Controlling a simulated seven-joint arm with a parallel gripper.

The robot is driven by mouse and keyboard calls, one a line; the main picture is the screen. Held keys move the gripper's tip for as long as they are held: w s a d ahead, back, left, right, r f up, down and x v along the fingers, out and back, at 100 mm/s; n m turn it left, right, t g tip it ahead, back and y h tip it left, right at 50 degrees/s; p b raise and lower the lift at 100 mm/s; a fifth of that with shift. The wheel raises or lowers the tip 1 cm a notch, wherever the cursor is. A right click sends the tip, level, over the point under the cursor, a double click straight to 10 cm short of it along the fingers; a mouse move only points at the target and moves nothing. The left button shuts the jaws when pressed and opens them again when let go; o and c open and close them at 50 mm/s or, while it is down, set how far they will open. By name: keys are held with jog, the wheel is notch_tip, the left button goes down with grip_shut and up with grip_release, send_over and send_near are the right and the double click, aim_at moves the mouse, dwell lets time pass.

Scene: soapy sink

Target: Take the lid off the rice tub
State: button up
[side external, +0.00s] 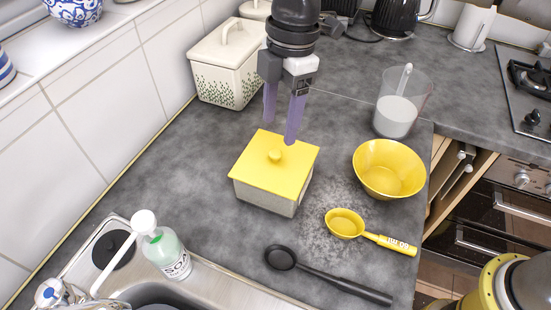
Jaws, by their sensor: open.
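The rice tub (267,197) is a pale square box on the grey counter, near the middle of the side external view. Its yellow lid (252,164) sits on top and has a small round yellow knob (275,156) at its centre. My gripper (279,131) points down above the far part of the lid, behind the knob in the picture. Its two purple fingers are apart with nothing between them. The fingertips look a little above the lid, but I cannot tell the exact gap. The tub's contents are hidden by the lid.
A yellow bowl (389,171), a yellow scoop (345,223) and a jug of white contents (396,115) stand to the right. A black ladle (330,277) lies in front. A soap bottle (166,249) is by the sink. A cream bin (227,65) stands behind. Bare counter lies left of the tub.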

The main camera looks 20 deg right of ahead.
aim_at(276, 153)
jog(key=shift+s+a+f, duration=0.1)
jog(key=shift+a+f, duration=0.1)
jog(key=shift+f, duration=1.45)
jog(key=shift+s+a+f, duration=0.1)
jog(key=shift+a+f, duration=0.05)
jog(key=shift+f, duration=1.45)
grip_shut()
